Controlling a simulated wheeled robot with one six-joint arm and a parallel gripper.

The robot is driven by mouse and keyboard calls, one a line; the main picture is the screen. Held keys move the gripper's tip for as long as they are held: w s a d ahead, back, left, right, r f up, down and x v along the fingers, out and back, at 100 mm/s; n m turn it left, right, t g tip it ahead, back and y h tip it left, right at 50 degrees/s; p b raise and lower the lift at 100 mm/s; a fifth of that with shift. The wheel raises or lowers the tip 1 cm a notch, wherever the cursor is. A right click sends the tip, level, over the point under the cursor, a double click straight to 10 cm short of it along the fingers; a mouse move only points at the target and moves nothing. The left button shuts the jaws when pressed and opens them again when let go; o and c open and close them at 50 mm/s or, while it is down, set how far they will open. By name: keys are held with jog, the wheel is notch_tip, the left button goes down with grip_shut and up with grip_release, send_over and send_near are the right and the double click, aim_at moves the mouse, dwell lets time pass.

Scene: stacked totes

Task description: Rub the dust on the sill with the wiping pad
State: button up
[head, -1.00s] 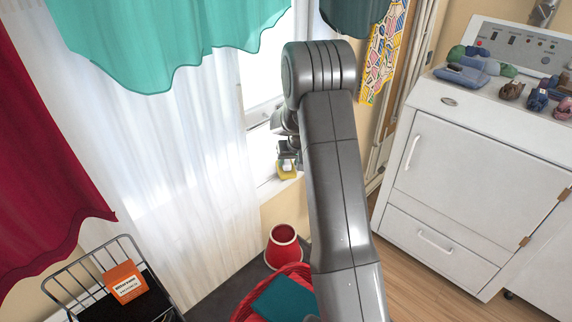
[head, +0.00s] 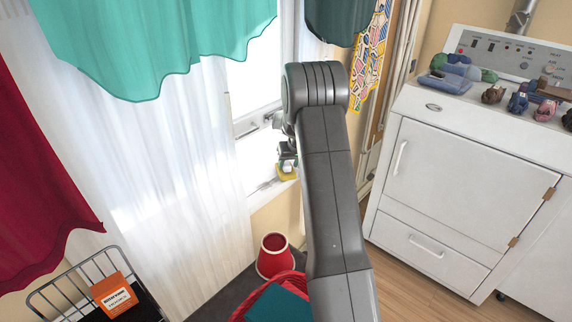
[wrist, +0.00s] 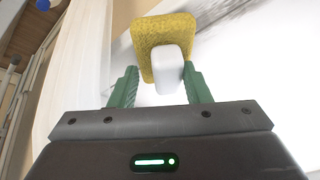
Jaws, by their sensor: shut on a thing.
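The wiping pad is a yellow sponge (wrist: 162,32) with a white grip block (wrist: 168,70). My gripper (wrist: 163,86) has green fingers and is shut on the block, with the sponge beyond the fingertips. In the head view the yellow pad (head: 287,174) shows under my gripper (head: 286,162), at the right part of the white window sill (head: 256,178). The sill also fills much of the wrist view (wrist: 265,75). Dark grey dust streaks (wrist: 215,8) lie on it beyond and beside the sponge. I cannot tell whether the sponge touches the sill.
A sheer white curtain (head: 165,150) hangs left of the sill. A red bucket-like container (head: 273,258) and a red basket with teal cloth (head: 278,303) stand below. A wire rack with an orange box (head: 114,296) is at lower left, a white cabinet (head: 465,180) at right.

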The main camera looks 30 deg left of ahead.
jog(key=shift+w+d+r+t, duration=0.25)
jog(key=shift+w+r, duration=0.2)
jog(key=shift+w, duration=0.25)
jog(key=shift+s+a+f+b, duration=0.3)
jog(key=shift+s+f+b, duration=0.15)
jog(key=shift+s, duration=0.7)
jog(key=shift+s+a+f+b, duration=0.1)
jog(key=shift+s+a+b, duration=0.15)
jog(key=shift+s, duration=0.6)
jog(key=shift+s+a+f+b, duration=0.1)
jog(key=shift+s+a, duration=0.15)
jog(key=shift+s, duration=0.6)
jog(key=shift+s+a+f+b, duration=0.1)
jog(key=shift+s+a+b, duration=0.15)
jog(key=shift+s, duration=0.6)
jog(key=shift+s+a+r, duration=0.1)
jog(key=shift+s+a, duration=0.2)
jog(key=shift+s, duration=0.8)
jog(key=shift+s+a+r, duration=0.1)
jog(key=shift+s+a, duration=0.15)
jog(key=shift+s, duration=0.8)
jog(key=shift+s+a+r, duration=0.1)
jog(key=shift+s+a, duration=0.2)
jog(key=shift+s, duration=0.8)
jog(key=shift+w+a+f, duration=0.1)
jog(key=shift+a, duration=0.05)
